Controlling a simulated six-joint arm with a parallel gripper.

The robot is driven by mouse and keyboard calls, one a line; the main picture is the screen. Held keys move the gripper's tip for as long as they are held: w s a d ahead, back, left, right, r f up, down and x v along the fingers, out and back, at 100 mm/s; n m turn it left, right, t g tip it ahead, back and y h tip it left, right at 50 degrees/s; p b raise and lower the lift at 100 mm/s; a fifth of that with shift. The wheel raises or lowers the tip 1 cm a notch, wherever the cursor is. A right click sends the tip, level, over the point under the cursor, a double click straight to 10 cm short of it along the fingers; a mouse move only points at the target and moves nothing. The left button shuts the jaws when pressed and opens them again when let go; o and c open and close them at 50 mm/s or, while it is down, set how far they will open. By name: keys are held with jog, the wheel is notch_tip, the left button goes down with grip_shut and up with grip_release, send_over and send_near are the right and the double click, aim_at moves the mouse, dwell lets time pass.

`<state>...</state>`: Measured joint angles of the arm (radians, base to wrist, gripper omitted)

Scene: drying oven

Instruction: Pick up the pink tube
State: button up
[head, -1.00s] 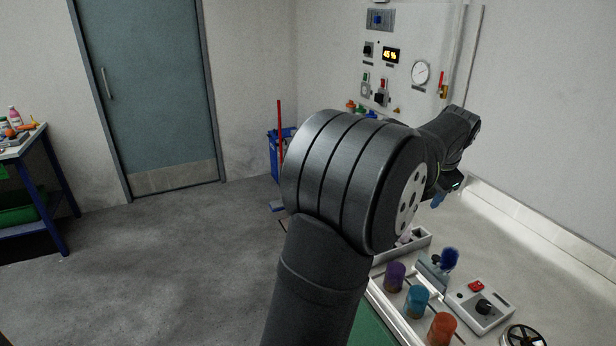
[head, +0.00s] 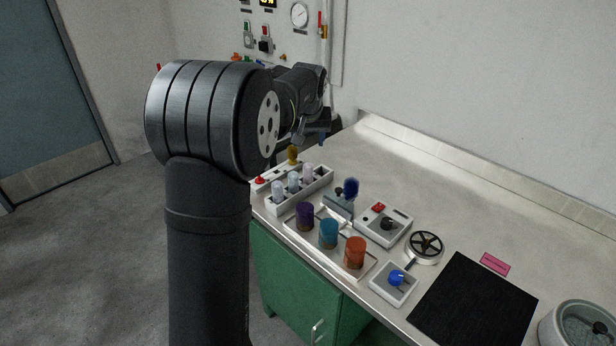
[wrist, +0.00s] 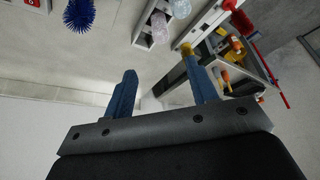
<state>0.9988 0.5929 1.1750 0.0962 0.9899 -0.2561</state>
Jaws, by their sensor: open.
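A white rack (head: 322,183) stands at the left end of the bench and holds three pale tubes. The rightmost is the pink tube (head: 308,171), upright and faintly pink; the other two look whitish blue. In the wrist view the pink tube (wrist: 160,26) is at the top middle, beside a pale bluish tube (wrist: 181,7). My gripper (wrist: 158,63) has its two blue fingers spread with nothing between them. In the head view my gripper (head: 322,138) hangs above and beyond the rack, partly hidden by my arm; it is apart from the tubes.
Purple (head: 305,214), teal (head: 328,233) and orange (head: 355,252) containers stand in a tray in front of the rack. A black mat (head: 473,303) lies farther right. The bench's back is clear.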

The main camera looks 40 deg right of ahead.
send_near(308, 166)
jog(key=x, duration=0.5)
jog(key=shift+s+a+f, duration=0.1)
jog(key=shift+f, duration=0.05)
jog(key=shift+x, duration=3.05)
jog(key=c, duration=1)
jog(key=shift+c, duration=0.2)
